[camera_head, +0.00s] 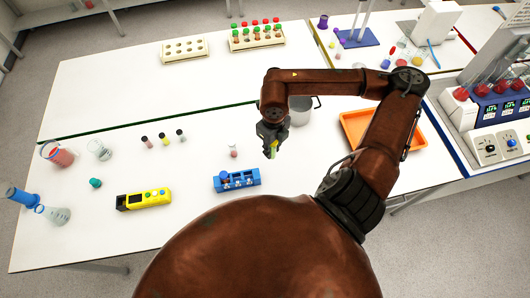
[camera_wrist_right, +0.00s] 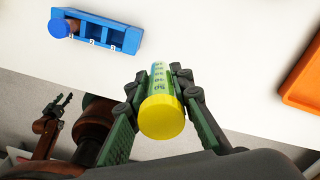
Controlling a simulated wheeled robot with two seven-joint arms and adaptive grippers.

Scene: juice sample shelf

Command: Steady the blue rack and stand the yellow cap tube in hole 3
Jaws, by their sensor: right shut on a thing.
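The blue rack (camera_head: 240,187) stands on the white table near its front edge. In the right wrist view the rack (camera_wrist_right: 104,20) shows labels 1, 2 and 3. A blue cap tube (camera_wrist_right: 60,28) is in the end hole, 1; holes 2 and 3 look empty. My right gripper (camera_head: 270,146) is shut on the yellow cap tube (camera_wrist_right: 161,118), above the table, to the right of the rack and farther back. The yellow cap faces the wrist camera. My left gripper (camera_wrist_right: 57,104) shows small in the right wrist view, fingers apart and empty, clear of the rack.
A yellow device (camera_head: 144,199) lies left of the rack. A small pink-based vial (camera_head: 233,151) stands just behind the rack. A grey pot (camera_head: 300,112) and an orange tray (camera_head: 357,128) are behind and right of my right gripper. Several small vials (camera_head: 164,140) stand farther left.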

